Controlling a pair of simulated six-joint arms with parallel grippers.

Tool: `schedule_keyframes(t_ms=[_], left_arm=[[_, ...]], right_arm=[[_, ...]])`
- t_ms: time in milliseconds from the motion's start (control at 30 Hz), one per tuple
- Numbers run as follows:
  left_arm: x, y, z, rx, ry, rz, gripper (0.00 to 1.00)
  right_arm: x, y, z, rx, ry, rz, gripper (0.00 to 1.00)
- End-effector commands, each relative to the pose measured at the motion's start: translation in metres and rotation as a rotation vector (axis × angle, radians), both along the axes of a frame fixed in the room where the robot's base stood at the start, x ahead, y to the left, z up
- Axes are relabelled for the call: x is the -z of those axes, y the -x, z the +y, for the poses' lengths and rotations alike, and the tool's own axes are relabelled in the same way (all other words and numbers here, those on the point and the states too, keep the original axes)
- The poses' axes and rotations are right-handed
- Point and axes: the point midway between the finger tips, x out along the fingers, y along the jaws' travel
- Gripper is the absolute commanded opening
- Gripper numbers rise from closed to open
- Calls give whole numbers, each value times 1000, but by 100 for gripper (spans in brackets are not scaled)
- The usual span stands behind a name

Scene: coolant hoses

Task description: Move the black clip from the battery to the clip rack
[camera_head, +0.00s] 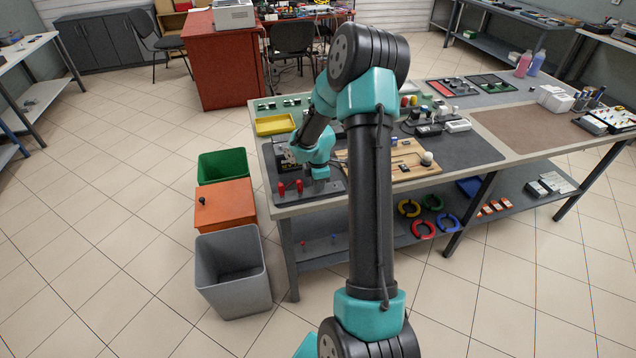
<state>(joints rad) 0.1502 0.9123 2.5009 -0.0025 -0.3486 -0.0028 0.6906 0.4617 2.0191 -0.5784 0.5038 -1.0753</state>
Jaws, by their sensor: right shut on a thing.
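My right gripper (319,183) points down over the right part of a dark rack (292,197) at the table's near left corner. Two red clips (290,187) stand upright on this rack, left of the gripper. The gripper is shut on a small dark thing, which looks to be the black clip; its outline is mostly hidden by the fingers. The battery (284,156) seems to be the dark box just behind the rack, partly covered by my arm. I cannot tell whether the held clip touches the rack. My left gripper is not in view.
A yellow tray (274,125) lies behind the battery. A wooden board (424,168) with small parts lies to the right. Green (222,164), orange (226,207) and grey (233,274) bins stand on the floor left of the table. My arm hides part of the tabletop.

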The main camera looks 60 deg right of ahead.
Motion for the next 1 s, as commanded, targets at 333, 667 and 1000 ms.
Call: schedule_keyframes(t_ms=[333, 667, 1000], left_arm=[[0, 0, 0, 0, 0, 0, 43], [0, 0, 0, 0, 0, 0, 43], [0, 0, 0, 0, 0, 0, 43]], right_arm=[[3, 0, 0, 0, 0, 0, 0], [4, 0, 0, 0, 0, 0, 0], [5, 0, 0, 0, 0, 0, 0]])
